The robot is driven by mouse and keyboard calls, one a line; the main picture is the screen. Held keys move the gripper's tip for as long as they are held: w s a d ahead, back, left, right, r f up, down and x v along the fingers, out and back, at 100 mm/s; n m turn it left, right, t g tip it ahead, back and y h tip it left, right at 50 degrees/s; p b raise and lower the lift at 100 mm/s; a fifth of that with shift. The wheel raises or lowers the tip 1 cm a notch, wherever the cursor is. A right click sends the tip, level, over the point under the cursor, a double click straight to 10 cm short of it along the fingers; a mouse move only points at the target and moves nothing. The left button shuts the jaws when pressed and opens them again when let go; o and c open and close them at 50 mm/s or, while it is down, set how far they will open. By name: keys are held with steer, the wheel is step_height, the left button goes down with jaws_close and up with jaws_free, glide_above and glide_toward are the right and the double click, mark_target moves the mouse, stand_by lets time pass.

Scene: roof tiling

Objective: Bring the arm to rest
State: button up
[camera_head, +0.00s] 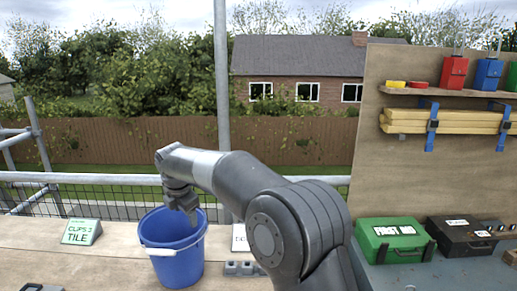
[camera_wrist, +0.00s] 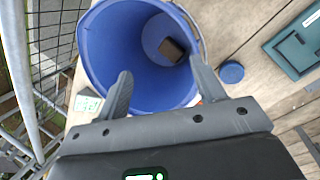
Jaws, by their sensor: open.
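My arm reaches forward over the wooden bench, bent at its elbow. My gripper (camera_head: 184,203) hangs pointing down at the mouth of a blue bucket (camera_head: 175,262). In the wrist view my gripper (camera_wrist: 158,85) has its two fingers spread wide apart with nothing between them. The same blue bucket (camera_wrist: 100,50) lies beyond the fingers, and a small brown piece (camera_wrist: 171,50) rests on its bottom.
A green sign reading "CLIPS 2 TILE" (camera_head: 82,231) stands left of the bucket. Grey blocks (camera_head: 243,268) and a white card (camera_head: 240,238) are to its right. A green first aid case (camera_head: 394,240) and black case (camera_head: 462,236) sit at right. A scaffold pole (camera_head: 222,90) rises behind.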

steer(key=s+d+r+m, duration=0.3)
steer(key=s+d+m, duration=0.15)
steer(key=d, duration=0.35)
steer(key=s+d+r+m+t, duration=0.1)
steer(key=s+d+r+m, duration=0.3)
steer(key=d, duration=0.3)
steer(key=s+d+r+m, duration=0.2)
steer(key=s+d+m, duration=0.3)
steer(key=d, duration=0.3)
steer(key=s+d+f+m, duration=0.3)
steer(key=s+d+m, duration=0.4)
steer(key=s, duration=0.3)
steer(key=s+d+f+m, duration=0.4)
steer(key=s+d+m, duration=0.3)
steer(key=s, duration=0.4)
steer(key=shift+s+f+t+h, duration=0.15)
steer(key=shift+t+h, duration=0.15)
steer(key=shift+t, duration=0.1)
